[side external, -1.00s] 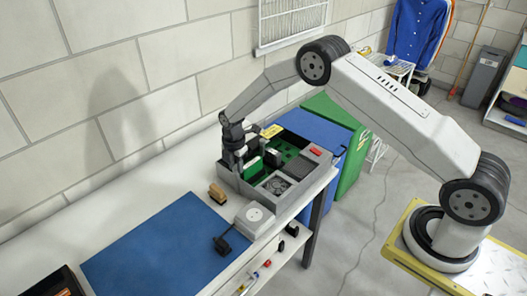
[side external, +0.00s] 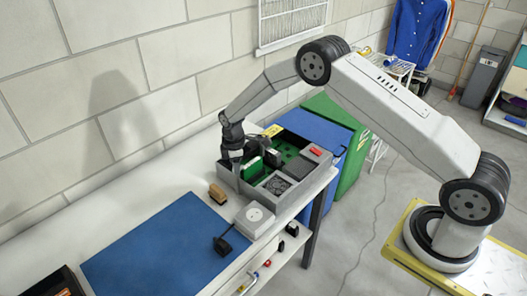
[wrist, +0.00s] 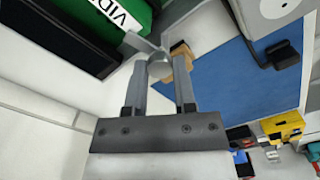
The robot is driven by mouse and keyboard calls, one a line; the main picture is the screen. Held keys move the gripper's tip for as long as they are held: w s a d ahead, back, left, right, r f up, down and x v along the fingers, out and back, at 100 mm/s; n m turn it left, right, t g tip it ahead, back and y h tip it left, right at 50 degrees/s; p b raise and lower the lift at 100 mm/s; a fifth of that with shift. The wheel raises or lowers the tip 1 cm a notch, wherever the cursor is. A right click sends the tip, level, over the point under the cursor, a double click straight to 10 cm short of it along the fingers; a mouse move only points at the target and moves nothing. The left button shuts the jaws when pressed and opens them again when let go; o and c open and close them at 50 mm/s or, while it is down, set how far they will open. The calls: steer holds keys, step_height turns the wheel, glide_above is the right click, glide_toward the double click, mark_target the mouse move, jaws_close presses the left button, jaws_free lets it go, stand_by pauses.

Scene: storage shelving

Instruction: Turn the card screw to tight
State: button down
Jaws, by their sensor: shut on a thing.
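The grey open case (side external: 285,208) stands on the bench, with green boards inside. A green and black card (wrist: 75,25) lettered "VID" stands in it; its green part also shows in the side view (side external: 251,168). My gripper (wrist: 160,78) is shut on the card screw (wrist: 159,67), a round silver head between the fingertips, beside the metal edge by the card. In the side view my gripper (side external: 234,168) points down at the case's left end. The screw is hidden there, and its thread and seating cannot be seen.
A blue mat (side external: 165,245), a wooden brush-like block (side external: 217,193), a white box with a round dial (side external: 255,219) and a black block (side external: 222,245) lie on the bench left of and before the case. The wall is close behind my gripper.

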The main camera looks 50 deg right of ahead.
steer(key=shift+m, duration=1.2)
steer(key=shift+c, duration=2.1)
jaws_free()
steer(key=shift+r, duration=0.1)
steer(key=shift+r, duration=3.75)
steer(key=shift+r, duration=0.1)
